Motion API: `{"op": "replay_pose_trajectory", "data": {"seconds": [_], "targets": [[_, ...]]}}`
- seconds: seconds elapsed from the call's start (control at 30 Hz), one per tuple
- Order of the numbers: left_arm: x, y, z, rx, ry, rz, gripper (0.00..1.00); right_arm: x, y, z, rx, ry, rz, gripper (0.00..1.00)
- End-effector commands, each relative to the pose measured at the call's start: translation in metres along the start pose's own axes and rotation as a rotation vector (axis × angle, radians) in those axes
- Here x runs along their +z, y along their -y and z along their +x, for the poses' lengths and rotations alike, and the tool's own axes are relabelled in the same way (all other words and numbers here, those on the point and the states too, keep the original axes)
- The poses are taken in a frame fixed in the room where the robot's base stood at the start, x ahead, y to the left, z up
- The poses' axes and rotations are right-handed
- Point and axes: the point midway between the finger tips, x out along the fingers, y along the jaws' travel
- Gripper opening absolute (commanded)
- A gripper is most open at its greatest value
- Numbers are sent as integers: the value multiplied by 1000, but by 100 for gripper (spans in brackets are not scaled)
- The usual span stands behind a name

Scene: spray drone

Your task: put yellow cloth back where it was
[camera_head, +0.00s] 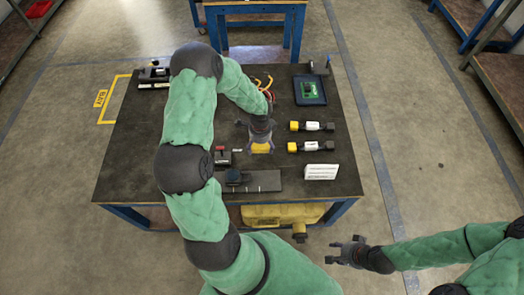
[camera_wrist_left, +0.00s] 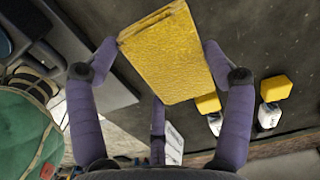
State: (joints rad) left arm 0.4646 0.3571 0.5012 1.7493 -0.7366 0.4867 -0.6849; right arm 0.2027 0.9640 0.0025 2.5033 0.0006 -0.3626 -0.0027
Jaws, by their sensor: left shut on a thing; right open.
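The yellow cloth (camera_head: 261,149) is a folded, flat rectangular pad. It also fills the middle of the left wrist view (camera_wrist_left: 165,55), between two purple fingertips, with its face toward the camera. My left gripper (camera_head: 259,139) is shut on it over the middle of the dark workbench (camera_head: 160,130). In the head view, the gripper hides part of the cloth, and I cannot tell whether it touches the bench. My right gripper (camera_head: 345,252) is open and empty, off the bench's front right edge, low in the head view.
Two yellow-and-black bottles with white labels (camera_head: 312,126) (camera_head: 311,146) lie right of the cloth. A dark tray with a green board (camera_head: 309,90) is behind them. A white card (camera_head: 320,171) and a grey plate (camera_head: 265,183) are near the front edge. Red-yellow cables (camera_head: 267,86) lie behind my gripper.

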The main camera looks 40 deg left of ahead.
Motion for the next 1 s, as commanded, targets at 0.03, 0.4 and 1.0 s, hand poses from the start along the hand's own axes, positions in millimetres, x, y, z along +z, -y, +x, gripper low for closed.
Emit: {"op": "replay_pose_trajectory", "data": {"seconds": [0.03,0.4,1.0], "targets": [[-2,3,4,-1,0,0,50,0,-1,2,0,0,0,43],[-7,9,37,0,0,1,50,-1,-7,18,0,0,0,43],[-7,9,46,-2,0,0,100,-1,-8,22,0,0,0,43]]}}
